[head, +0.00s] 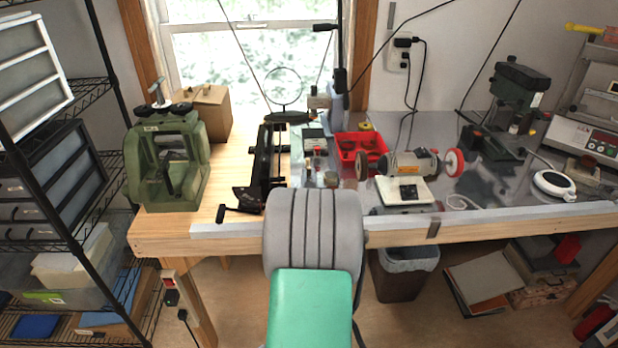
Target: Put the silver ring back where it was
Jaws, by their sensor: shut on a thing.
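I cannot make out the silver ring in the head view. My gripper is not visible, and whatever it holds is hidden too. The wooden workbench (160,225) runs across the middle of the view, with a grey metal top on its right part. A thin dark round loop (283,84) stands upright in front of the window, above a black tool (262,165) on the bench. I cannot tell what the loop is.
A green press (168,165) and cardboard box (207,112) stand at left. A red tray (360,147), bench grinder (408,170), drill press (508,110) and white round device (553,184) stand at right. A wire shelf (90,215) borders the left. The bench's front middle is partly blocked from view.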

